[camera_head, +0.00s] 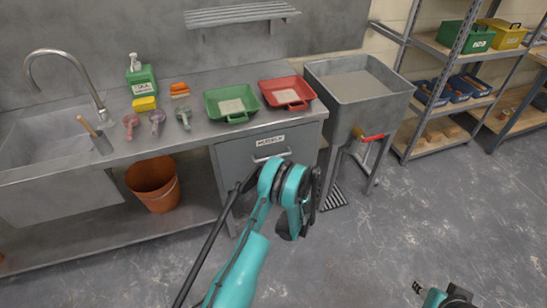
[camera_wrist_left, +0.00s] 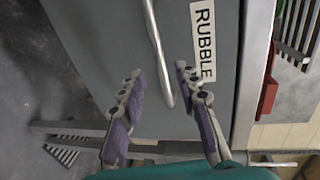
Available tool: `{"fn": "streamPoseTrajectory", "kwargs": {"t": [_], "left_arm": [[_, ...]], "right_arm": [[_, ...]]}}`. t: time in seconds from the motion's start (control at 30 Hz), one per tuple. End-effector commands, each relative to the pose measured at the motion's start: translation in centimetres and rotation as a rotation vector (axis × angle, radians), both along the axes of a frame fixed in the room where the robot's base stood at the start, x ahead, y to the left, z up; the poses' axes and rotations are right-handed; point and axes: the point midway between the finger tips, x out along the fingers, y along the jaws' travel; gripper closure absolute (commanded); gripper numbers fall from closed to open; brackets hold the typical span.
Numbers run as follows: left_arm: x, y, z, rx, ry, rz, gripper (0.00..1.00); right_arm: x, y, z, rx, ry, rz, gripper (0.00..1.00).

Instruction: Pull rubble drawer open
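The rubble drawer (camera_head: 235,158) is a grey metal front under the right end of the counter, and it looks shut. Its RUBBLE label (camera_head: 270,141) and pale bar handle (camera_head: 272,156) show in the head view. In the left wrist view the drawer front (camera_wrist_left: 100,50), label (camera_wrist_left: 203,40) and handle (camera_wrist_left: 157,50) are close. My left gripper (camera_wrist_left: 158,73) is open, its two fingers apart with the handle's end between them in the picture. I cannot tell whether they touch it. In the head view my left arm hides part of the drawer. Part of my right arm shows at the bottom right.
Green (camera_head: 232,102) and red (camera_head: 287,92) trays sit on the counter above the drawer. A grey tub (camera_head: 358,97) on legs stands to the right, with a red and yellow valve (camera_head: 368,136). An orange bucket (camera_head: 153,184) is on the lower shelf. The floor in front is open.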

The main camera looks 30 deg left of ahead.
Motion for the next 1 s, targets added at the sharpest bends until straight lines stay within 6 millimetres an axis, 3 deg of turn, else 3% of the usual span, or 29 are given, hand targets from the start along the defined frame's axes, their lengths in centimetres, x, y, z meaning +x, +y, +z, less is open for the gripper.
{"fn": "streamPoseTrajectory", "kwargs": {"t": [0.07,0.33,0.73,0.87,1.0], "left_arm": [[0.8,1.1,0.0,-0.001,-0.001,0.003,0.67],[3.4,4.1,-1.2,-0.003,0.000,0.001,0.67],[4.2,4.9,-1.2,-0.003,0.000,0.000,0.67],[4.2,4.9,-1.2,-0.003,0.000,0.000,0.99],[4.2,4.9,-1.2,-0.003,-0.001,0.001,1.00]], "right_arm": [[0.0,0.0,0.9,0.000,0.000,0.000,0.60],[0.0,0.0,-0.9,0.000,0.000,0.000,0.60],[0.0,0.0,-1.1,0.000,0.000,0.000,0.60],[0.0,0.0,-1.1,0.000,0.000,0.000,0.60],[0.0,0.0,-1.1,0.000,0.000,0.000,0.60]]}}
